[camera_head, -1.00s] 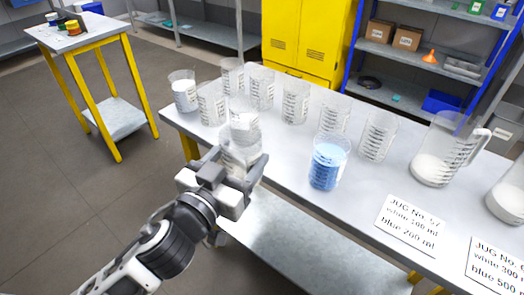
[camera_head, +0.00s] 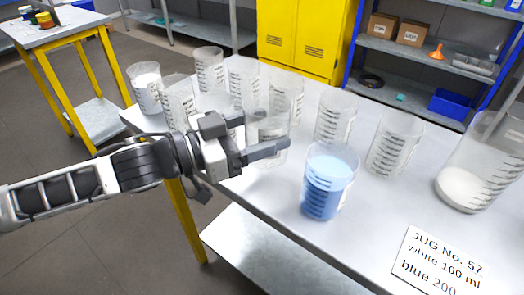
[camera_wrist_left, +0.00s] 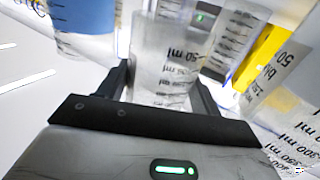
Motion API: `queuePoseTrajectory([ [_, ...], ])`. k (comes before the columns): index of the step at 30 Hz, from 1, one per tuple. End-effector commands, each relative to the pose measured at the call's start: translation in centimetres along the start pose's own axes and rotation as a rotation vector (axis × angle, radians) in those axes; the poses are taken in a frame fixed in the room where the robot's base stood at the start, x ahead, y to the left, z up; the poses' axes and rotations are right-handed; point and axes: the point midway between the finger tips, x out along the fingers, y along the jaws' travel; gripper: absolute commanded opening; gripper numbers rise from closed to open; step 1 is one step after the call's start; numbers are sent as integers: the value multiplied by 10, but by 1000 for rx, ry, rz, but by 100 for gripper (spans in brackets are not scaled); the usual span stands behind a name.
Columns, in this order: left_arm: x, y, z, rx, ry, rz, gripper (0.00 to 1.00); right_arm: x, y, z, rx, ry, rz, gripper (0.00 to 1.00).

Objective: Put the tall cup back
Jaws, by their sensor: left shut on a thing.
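My left gripper (camera_head: 266,134) reaches in from the left over the table. It is shut on a clear graduated cup (camera_head: 268,128), the tall cup. In the left wrist view the cup (camera_wrist_left: 165,60) stands between the two fingers, with its ml marks facing the camera. I cannot tell whether its base touches the table. Several similar clear cups stand behind and beside it, one (camera_head: 335,118) to its right. My right gripper is not in view.
A cup of blue liquid (camera_head: 328,185) stands close to the right of my gripper. A cup with white contents (camera_head: 145,92) is at the table's left end. A large jug (camera_head: 470,180) and a card (camera_head: 440,265) are at the right. The table (camera_head: 270,205) is bare at its front edge.

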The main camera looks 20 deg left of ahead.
Motion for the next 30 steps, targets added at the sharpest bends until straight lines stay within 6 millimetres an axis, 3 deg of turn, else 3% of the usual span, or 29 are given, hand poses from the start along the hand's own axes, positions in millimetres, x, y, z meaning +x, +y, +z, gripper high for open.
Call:
queuePoseTrajectory([
  [10,0,0,39,-1,0,-1,32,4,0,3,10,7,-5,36],
  [20,0,0,42,0,1,-1,32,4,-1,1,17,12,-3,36],
  [21,0,0,42,1,1,0,70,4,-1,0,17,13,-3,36],
  [23,0,0,42,1,1,0,87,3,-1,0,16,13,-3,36],
  [30,0,0,41,1,1,0,87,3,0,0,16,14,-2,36],
])
